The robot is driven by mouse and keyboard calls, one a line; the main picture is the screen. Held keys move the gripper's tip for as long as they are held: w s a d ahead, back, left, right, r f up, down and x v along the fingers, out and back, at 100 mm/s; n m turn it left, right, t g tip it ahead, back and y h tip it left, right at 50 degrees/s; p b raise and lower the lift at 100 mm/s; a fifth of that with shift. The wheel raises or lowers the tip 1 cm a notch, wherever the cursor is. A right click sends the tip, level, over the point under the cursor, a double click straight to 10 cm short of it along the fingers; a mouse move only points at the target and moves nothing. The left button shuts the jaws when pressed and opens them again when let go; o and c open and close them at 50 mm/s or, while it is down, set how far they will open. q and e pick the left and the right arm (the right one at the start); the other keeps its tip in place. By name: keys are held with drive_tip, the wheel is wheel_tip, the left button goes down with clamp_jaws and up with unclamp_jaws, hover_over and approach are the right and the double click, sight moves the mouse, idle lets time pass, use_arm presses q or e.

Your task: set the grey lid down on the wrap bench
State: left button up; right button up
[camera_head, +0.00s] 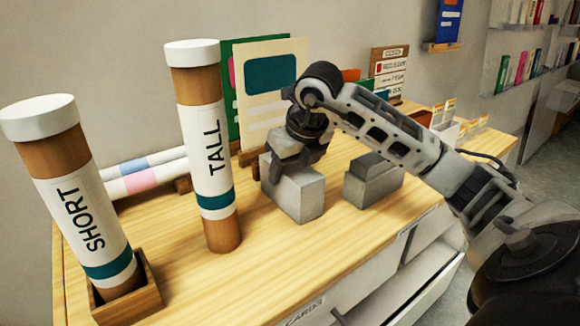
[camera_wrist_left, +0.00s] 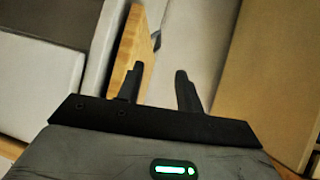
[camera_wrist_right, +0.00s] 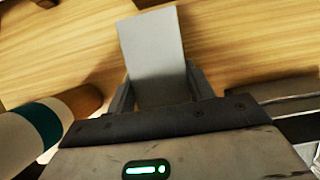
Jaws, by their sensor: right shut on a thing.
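The grey lid (camera_head: 298,193) is a pale grey block at the middle of the wrap bench (camera_head: 262,280), just right of the tall tube. My right gripper (camera_head: 302,155) is shut on its upper part from above. In the right wrist view the lid (camera_wrist_right: 153,48) shows as a pale slab between the fingers (camera_wrist_right: 160,88). The lid looks upright and low over the wood; I cannot tell whether its underside touches. My left gripper (camera_wrist_left: 158,88) shows only in the left wrist view, with its fingers apart and nothing between them.
A second grey block (camera_head: 373,183) with a darker ridge stands to the right. The TALL tube (camera_head: 208,145) stands left of the lid; the SHORT tube (camera_head: 78,190) tilts in a wooden holder (camera_head: 146,290). Cards (camera_head: 262,85) stand behind. Bare wood lies in front.

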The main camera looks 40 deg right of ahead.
drive_tip(key=shift+f, duration=0.2)
drive_tip(key=o, duration=1)
drive_tip(key=shift+c, duration=0.2)
drive_tip(key=p+v, duration=0.1)
drive_tip(key=v, duration=1)
drive_tip(key=shift+r, duration=0.25)
drive_tip(key=shift+s+r, duration=0.25)
drive_tip(key=shift+r, duration=0.15)
drive_tip(key=shift+a, duration=0.1)
